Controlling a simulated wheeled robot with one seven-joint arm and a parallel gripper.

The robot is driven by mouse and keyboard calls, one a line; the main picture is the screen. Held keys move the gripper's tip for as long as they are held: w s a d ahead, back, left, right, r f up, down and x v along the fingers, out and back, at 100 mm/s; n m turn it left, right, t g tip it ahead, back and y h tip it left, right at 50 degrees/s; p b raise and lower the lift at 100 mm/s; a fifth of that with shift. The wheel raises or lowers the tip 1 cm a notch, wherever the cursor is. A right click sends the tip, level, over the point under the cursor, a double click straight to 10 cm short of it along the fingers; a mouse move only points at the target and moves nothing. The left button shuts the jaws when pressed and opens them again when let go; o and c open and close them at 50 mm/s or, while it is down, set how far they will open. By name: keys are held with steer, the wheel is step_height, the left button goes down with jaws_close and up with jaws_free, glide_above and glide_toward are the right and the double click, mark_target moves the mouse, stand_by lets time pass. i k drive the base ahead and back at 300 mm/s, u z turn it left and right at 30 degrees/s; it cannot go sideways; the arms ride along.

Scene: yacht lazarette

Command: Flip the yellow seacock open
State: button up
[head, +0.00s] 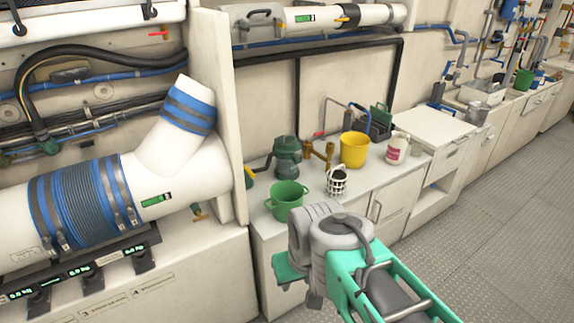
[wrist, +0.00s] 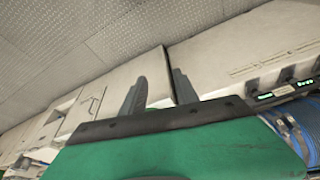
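I cannot tell for certain which fitting is the yellow seacock. In the head view, a small yellow handle (head: 250,172) shows at the edge of the white bulkhead, partly hidden. A small brass valve with a yellowish handle (head: 198,214) sits below the large white pipe. An orange-yellow lever (head: 343,19) is on the upper white pipe. My gripper (wrist: 160,75) shows two dark fingers standing apart with nothing between them in the wrist view. It hangs in front of the counter, clear of all these handles; its fingers are mostly hidden by my arm in the head view.
The counter (head: 392,190) holds a green bucket (head: 286,200), a yellow bucket (head: 354,149), a dark green pump (head: 287,157), a small wire basket (head: 337,181) and a white container (head: 397,148). The large white pipe (head: 188,165) juts out at left. The grey floor (head: 490,220) at right is clear.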

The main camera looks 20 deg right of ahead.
mark_target(246, 167)
steer(key=k, duration=0.65)
steer(key=z, duration=0.35)
steer(key=i, duration=1.55)
steer(key=u, duration=0.9)
steer(key=i, duration=0.65)
steer(key=z, duration=0.05)
